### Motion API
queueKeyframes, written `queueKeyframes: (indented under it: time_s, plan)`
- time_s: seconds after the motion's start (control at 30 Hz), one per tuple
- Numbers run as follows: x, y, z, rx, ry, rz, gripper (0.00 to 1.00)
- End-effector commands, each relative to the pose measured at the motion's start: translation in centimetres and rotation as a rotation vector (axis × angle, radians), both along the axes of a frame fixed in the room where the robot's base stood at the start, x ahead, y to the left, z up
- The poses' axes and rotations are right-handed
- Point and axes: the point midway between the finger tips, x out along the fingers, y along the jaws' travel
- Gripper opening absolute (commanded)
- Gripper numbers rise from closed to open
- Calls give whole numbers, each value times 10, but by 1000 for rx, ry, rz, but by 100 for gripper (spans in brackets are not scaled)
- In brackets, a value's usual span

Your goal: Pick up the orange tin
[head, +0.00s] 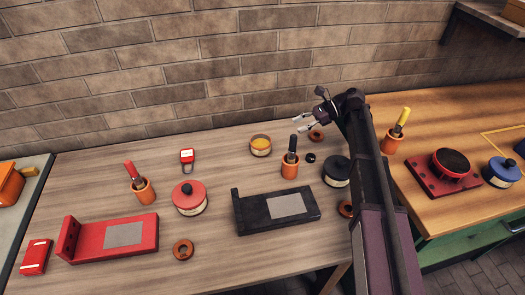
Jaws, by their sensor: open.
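A small round tin (260,149) with a pale side band and a yellow-orange top stands upright near the back of the wooden table, against the brick wall side. My gripper (298,125) is open and empty, pointing left. In the picture it is above and to the right of the tin, apart from it. Its height over the table is hard to tell. My arm comes in from the lower right and covers part of the table's right side.
An orange cup with a black-handled tool (290,168) stands right of the tin. A red lidded pot (189,198), a red padlock (187,160) and black (280,208) and red (112,238) brackets lie around. Brown rings (183,250) are near.

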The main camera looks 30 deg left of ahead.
Motion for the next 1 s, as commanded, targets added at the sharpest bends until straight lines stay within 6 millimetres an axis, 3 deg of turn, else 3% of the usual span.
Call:
queueKeyframes:
  time_s: [0.07, 0.23, 0.77, 1.0]
  plan:
    - [0, 0, -15, 0, 0, 0, 55]
    - [0, 0, -29, 0, 0, -1, 55]
    - [0, 0, -31, 0, 0, -1, 55]
    - [-11, 11, -39, 0, -1, -2, 55]
